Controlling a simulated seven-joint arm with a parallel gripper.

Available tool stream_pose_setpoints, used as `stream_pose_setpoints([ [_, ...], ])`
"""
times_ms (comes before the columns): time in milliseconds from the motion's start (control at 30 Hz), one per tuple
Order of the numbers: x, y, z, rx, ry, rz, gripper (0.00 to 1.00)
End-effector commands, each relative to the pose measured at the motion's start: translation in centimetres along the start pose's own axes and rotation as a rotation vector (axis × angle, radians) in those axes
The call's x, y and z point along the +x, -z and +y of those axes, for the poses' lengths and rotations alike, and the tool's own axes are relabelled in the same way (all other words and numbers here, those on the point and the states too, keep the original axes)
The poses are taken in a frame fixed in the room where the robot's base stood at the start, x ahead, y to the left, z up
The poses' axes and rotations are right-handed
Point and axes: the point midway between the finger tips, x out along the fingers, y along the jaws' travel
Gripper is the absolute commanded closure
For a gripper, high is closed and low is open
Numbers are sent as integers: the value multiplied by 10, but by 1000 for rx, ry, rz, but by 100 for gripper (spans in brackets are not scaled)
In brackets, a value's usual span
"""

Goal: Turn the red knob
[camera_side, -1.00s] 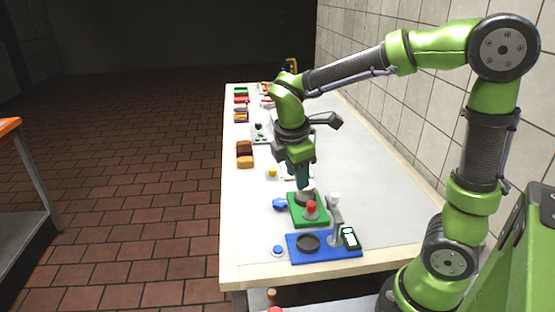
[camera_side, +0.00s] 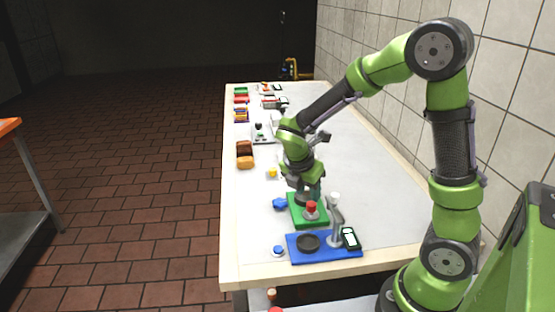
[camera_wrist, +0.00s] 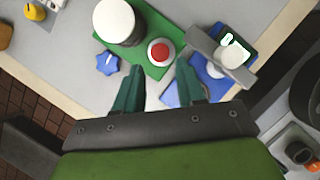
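The red knob (camera_side: 311,207) stands on a green base (camera_side: 293,212) near the front of the table. In the wrist view the red knob (camera_wrist: 159,52) shows from above as a red disc with a pale ring, in front of my fingertips. My gripper (camera_wrist: 159,68) is open, with its two green fingers apart and nothing visible between them. In the side view my gripper (camera_side: 314,191) is low, just behind and above the red knob. Whether a finger touches the knob I cannot tell.
A white cylinder (camera_wrist: 118,20) stands beside the red knob. A blue star-shaped knob (camera_side: 280,204) is left of the green base. A blue base (camera_side: 325,254) with a grey lever (camera_side: 337,222) and a dark display unit (camera_side: 350,238) is in front. The table's right side is clear.

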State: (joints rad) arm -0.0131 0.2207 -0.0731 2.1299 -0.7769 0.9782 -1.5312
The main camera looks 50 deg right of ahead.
Motion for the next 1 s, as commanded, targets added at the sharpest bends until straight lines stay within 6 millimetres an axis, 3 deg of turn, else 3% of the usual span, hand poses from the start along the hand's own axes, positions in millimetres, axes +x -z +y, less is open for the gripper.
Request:
stream_pose_setpoints([
  [100,25,0,-1,0,5,-1,61],
  [300,49,0,0,1,2,-1,61],
  [700,57,0,0,2,0,0,61],
  [967,56,0,0,1,0,0,99],
  [1000,56,0,0,1,-1,0,100],
])
